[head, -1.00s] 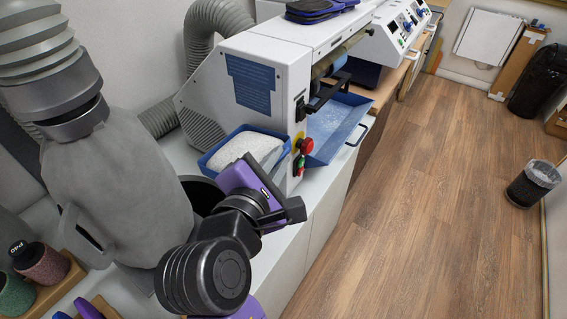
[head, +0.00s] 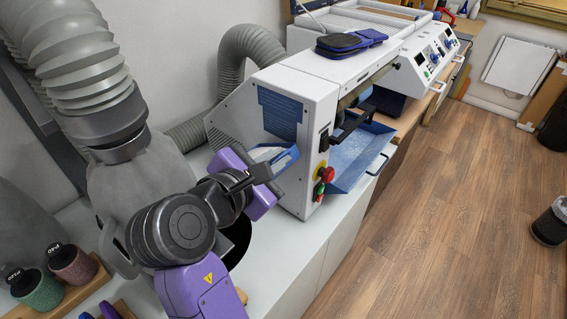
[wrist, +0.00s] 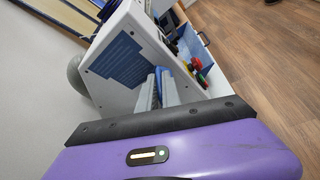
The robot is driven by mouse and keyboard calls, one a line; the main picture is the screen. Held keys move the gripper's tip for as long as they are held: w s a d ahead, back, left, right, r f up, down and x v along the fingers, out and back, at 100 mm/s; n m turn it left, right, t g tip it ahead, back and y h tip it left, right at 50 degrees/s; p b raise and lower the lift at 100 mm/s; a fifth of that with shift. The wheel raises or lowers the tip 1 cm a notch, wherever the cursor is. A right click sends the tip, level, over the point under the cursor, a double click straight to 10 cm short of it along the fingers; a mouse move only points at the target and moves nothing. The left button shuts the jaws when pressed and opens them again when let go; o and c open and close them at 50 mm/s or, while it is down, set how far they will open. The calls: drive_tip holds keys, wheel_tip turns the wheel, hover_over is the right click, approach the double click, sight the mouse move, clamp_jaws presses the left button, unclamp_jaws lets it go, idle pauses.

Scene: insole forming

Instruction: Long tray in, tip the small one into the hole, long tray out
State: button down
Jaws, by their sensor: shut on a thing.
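My gripper (head: 264,172) is shut on the small blue tray (head: 287,159), beside the end of the white machine and above the counter. The tray looks tilted, and my gripper hides part of it. It also shows beyond my gripper in the wrist view (wrist: 168,88). Pale material shows at the tray in the head view; how much it holds I cannot tell. The dark round hole (head: 238,243) lies in the counter below my wrist, partly covered by my arm. The long blue tray (head: 362,150) sits at the machine's front, its handle end sticking out over the counter edge.
The white machine (head: 292,95) stands close behind the small tray, with a red knob (head: 327,174) on its end. A grey hose (head: 250,45) and grey bag (head: 125,185) are at the left. Blue-black insoles (head: 350,42) lie on top. The counter front (head: 318,225) is clear.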

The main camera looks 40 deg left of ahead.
drive_tip(key=shift+a+r+n+p, duration=0.55)
drive_tip(key=shift+r+p, duration=0.35)
drive_tip(key=shift+p, duration=1)
drive_tip(key=shift+w+a+r+n+h, duration=0.15)
drive_tip(key=shift+a+r+n+h, duration=0.55)
drive_tip(key=shift+a+r, duration=0.3)
drive_tip(key=shift+w+a+r+n+h, duration=0.1)
drive_tip(key=shift+a+r+n+h, duration=0.2)
drive_tip(key=shift+a+r+n, duration=0.25)
drive_tip(key=shift+a+r+n+h, duration=0.2)
drive_tip(key=shift+a+r+h, duration=0.15)
drive_tip(key=shift+a, duration=0.4)
